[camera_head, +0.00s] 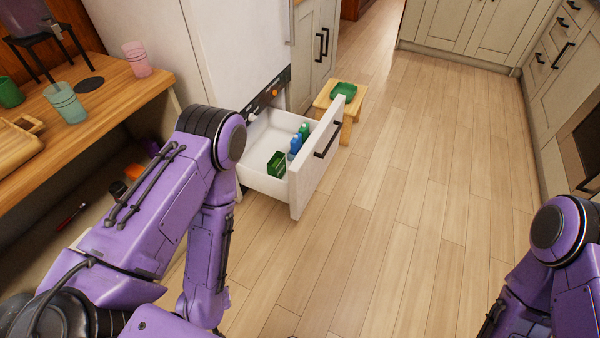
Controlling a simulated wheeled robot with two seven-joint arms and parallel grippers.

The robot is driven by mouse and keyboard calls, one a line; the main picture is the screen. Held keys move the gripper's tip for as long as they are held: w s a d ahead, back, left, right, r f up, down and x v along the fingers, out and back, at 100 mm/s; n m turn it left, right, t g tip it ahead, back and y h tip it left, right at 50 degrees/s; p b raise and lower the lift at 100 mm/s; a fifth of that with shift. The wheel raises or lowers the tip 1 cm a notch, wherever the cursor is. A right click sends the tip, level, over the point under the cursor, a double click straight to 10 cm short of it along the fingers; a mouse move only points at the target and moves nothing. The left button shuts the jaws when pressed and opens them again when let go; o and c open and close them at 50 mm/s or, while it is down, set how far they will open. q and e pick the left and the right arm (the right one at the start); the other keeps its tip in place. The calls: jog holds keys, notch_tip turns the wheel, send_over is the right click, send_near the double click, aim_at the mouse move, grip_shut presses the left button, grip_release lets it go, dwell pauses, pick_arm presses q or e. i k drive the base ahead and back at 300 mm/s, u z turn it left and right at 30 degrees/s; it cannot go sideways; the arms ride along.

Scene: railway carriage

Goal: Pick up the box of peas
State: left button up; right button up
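A small green box (276,164), which looks like the box of peas, stands in the open white drawer (262,184) near its front left. Its label is too small to read. Behind it in the drawer are blue and green items (298,142), perhaps bottles or packs. My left arm comes in from the left and bends down at the elbow, to the left of the drawer and apart from the box. My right arm is at the lower right, far from the drawer. Neither gripper's fingers show.
The drawer front (318,160) juts over the floor. A small wooden stool (346,131) with a green tray (344,91) stands behind it. A wooden counter (101,101) with cups is at the left. The wooden floor (410,210) to the right is clear.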

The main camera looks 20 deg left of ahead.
aim_at(276, 166)
jog(key=z, duration=0.85)
jog(key=k, duration=1.15)
jog(key=z, duration=0.55)
jog(key=i, duration=1.85)
jog(key=u, duration=0.7)
jog(key=i, duration=2.3)
jog(key=u, duration=1.4)
jog(key=i, duration=1.1)
jog(key=u, duration=1.65)
jog(key=i, duration=0.5)
jog(key=u, duration=0.35)
